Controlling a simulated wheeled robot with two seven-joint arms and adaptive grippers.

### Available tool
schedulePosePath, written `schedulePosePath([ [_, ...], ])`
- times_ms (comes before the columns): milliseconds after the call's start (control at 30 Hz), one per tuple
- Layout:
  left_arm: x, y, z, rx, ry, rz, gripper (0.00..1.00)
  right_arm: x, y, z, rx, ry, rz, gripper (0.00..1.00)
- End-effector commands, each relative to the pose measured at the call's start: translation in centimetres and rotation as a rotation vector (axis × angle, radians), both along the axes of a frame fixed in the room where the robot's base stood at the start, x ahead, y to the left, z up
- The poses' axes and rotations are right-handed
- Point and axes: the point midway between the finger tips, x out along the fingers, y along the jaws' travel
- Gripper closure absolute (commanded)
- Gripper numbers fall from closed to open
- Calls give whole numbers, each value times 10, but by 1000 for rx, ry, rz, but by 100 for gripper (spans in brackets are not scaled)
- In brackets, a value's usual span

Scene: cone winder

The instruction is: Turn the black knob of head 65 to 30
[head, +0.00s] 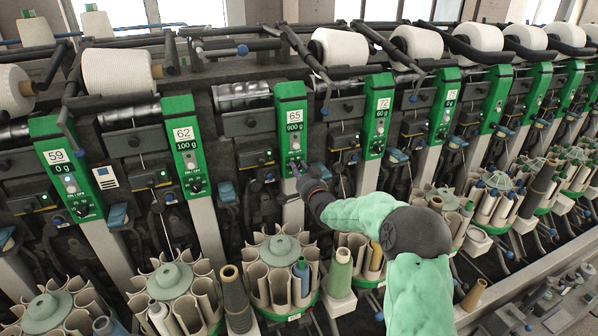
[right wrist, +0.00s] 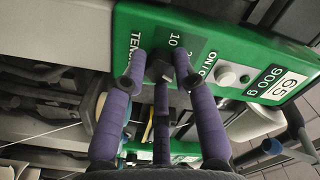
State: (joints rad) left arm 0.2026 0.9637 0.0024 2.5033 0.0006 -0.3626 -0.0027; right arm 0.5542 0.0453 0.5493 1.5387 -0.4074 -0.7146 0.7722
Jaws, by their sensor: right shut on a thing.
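The green panel of head 65 (head: 290,122) stands near the middle of the head view, marked 65 and 900 g. Its black knob (right wrist: 160,70) shows in the right wrist view, near a scale with 10 on it. My right gripper (head: 300,172) reaches the lower end of this panel. In the wrist view its purple fingers (right wrist: 160,63) are shut on the black knob, one on each side. The fingers hide part of the scale, and I cannot read the knob's setting. My left gripper is not in view.
A white round button (right wrist: 228,75) sits beside the knob by the ON/OFF mark. The panels of head 62 (head: 184,145) and head 72 (head: 377,115) flank head 65. A round holder with grey tubes (head: 280,250) stands below.

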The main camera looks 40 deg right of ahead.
Motion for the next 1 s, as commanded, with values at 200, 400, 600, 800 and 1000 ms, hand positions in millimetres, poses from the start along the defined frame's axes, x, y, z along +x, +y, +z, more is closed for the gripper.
schedulePosePath([
  [200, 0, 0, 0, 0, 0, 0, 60, 0, 3, -9, 8, 15, 5, 100],
  [400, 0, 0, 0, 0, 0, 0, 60, 0, 3, -9, 8, 15, 6, 48],
  [600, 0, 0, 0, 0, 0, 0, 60, 0, 2, -5, 4, 8, 3, 48],
  [800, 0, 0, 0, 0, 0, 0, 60, -3, 2, -3, 2, 4, 2, 48],
  [1000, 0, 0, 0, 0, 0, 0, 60, -23, 8, -2, 2, 4, 1, 48],
])
